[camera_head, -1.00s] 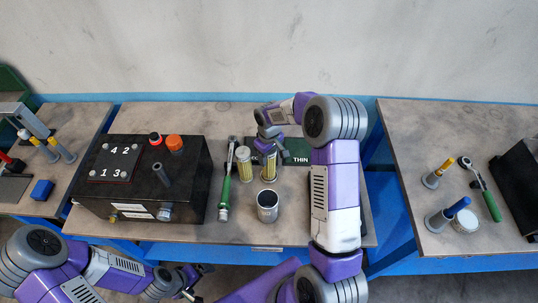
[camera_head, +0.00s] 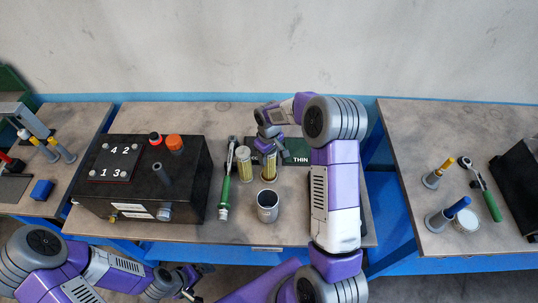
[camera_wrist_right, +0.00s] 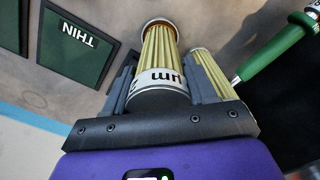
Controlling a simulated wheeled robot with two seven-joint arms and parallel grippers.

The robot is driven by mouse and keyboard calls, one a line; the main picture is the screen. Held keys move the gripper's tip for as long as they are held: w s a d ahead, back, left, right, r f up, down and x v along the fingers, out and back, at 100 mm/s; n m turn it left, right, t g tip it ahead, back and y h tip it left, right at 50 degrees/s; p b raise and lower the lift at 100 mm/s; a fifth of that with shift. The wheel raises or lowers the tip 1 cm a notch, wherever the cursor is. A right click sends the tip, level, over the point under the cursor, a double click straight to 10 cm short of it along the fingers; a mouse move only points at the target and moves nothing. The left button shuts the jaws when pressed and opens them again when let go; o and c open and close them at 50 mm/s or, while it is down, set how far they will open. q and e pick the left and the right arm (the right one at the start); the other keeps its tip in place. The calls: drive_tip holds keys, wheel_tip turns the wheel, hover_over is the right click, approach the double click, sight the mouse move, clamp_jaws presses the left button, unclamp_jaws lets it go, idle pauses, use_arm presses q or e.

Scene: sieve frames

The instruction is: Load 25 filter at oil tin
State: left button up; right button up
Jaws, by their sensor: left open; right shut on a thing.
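My right gripper (camera_head: 268,148) is shut on a yellow pleated filter (camera_head: 268,168), gripping it by its upper end. In the right wrist view the held filter (camera_wrist_right: 160,50) is between the fingers, with a white band whose lettering is only partly readable. A second yellow filter (camera_head: 244,163) stands just left of it; it also shows in the wrist view (camera_wrist_right: 213,75). An open grey metal tin (camera_head: 267,206) stands in front of the filters. My left gripper (camera_head: 204,279) is open and empty, below the bench's front edge.
A green-handled wrench (camera_head: 226,180) lies left of the filters. A black box (camera_head: 190,185) with caps and numbered posts fills the bench's left. A dark green plate marked THIN (camera_head: 299,158) lies right of the held filter. The bench around the tin is clear.

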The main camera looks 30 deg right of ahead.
drive_tip(key=shift+r+p, duration=2.3)
drive_tip(key=shift+r, duration=1.25)
drive_tip(key=shift+f, duration=0.15)
